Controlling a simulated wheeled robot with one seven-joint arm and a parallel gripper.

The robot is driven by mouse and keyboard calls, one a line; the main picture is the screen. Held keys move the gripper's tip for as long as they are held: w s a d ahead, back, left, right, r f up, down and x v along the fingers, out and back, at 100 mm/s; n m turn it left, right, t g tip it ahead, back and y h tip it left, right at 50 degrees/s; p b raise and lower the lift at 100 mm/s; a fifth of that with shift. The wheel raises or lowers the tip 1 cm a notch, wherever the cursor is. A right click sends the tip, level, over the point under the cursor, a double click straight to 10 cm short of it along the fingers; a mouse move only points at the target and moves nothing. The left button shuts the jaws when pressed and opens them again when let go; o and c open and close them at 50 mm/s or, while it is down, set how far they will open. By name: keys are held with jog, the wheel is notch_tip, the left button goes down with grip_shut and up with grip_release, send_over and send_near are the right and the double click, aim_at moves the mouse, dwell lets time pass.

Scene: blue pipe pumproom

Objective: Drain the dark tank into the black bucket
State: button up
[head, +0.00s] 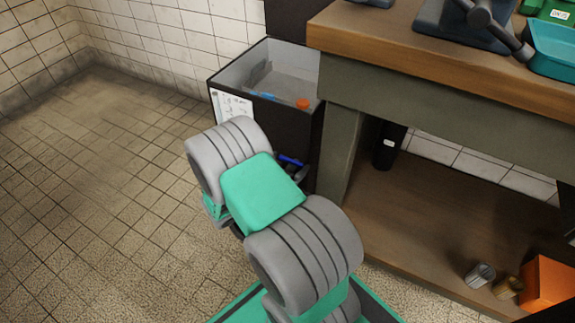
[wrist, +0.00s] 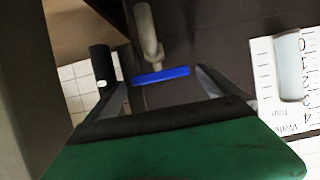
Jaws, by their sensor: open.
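The dark tank (head: 262,127) stands against the bench's left end in the head view. It is open at the top, with greyish contents, an orange piece (head: 302,104) and a blue piece inside. In the wrist view a pale tap (wrist: 148,35) comes off its dark wall (wrist: 205,35), with a blue lever (wrist: 160,75) lying crosswise. The lever partly shows in the head view (head: 290,160). My gripper (wrist: 163,82) is open, with its fingers on either side of the lever; contact cannot be told. No black bucket is clearly visible.
A numbered white label (wrist: 268,85) with a clear tube is on the tank wall. The wooden bench (head: 450,60) stands at right, its leg (head: 342,155) close to the tank. A black cylinder (head: 385,150) is under it. The tiled floor (head: 90,180) at left is clear.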

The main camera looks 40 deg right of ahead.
jog(key=shift+c, duration=0.4)
jog(key=c, duration=1.2)
